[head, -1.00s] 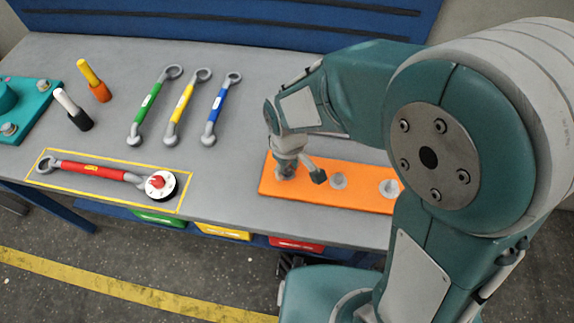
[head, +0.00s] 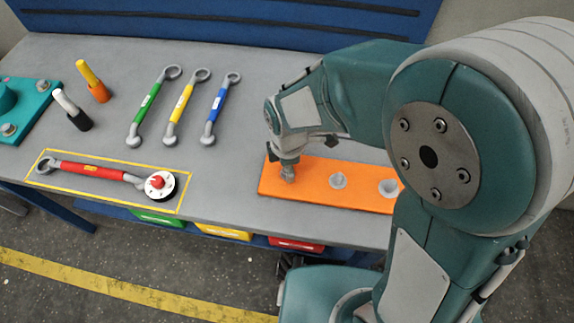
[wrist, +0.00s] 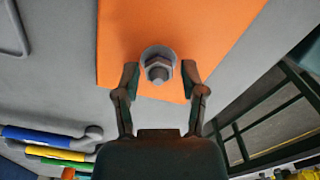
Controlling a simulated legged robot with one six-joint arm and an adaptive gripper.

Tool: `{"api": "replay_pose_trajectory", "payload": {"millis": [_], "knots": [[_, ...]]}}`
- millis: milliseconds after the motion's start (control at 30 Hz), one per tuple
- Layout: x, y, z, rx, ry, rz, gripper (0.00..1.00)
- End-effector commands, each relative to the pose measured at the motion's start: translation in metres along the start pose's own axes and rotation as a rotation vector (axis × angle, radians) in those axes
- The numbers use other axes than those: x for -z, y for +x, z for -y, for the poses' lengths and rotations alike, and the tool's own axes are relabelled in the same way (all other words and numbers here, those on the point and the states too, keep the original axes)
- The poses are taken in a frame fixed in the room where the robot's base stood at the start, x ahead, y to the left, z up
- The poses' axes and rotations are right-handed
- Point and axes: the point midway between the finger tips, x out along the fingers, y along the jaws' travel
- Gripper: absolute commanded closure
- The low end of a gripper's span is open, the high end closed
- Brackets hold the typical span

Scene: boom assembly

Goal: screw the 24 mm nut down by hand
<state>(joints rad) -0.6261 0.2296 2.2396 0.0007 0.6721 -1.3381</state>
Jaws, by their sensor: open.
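The nut (wrist: 157,62) is a grey hex nut on a threaded stud that stands on the orange plate (wrist: 215,30). In the wrist view my gripper (wrist: 160,75) is open, with one finger on each side of the nut and a visible gap to both. In the head view my gripper (head: 283,154) is over the left end of the orange plate (head: 312,188), just above the left stud and nut (head: 288,174). The gripper partly covers that nut there. How far down the stud the nut sits is hard to tell.
Two more grey fittings, the middle one (head: 338,180) and the right one (head: 388,187), stand on the plate. A red wrench (head: 92,170) lies in a yellow outline. Green (head: 150,102), yellow (head: 182,108) and blue (head: 218,110) wrenches lie behind. The bench between them and the plate is clear.

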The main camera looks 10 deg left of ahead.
Motion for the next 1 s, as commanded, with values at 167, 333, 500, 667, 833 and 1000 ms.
{"api": "replay_pose_trajectory", "payload": {"millis": [167,333,500,667,833,1000], "knots": [[-0.0001,0.0,0.0,0.0,-0.005,0.0,0.46],[0.0,0.0,0.0001,0.0,-0.004,0.0,1.0],[0.0,0.0004,0.0007,0.002,0.005,0.0,1.0],[0.0,0.0008,0.0013,0.004,0.152,0.001,1.0],[0.0001,0.0013,0.0019,0.005,0.353,0.002,1.0],[0.0001,0.0017,0.0024,0.006,0.504,0.003,1.0]]}}
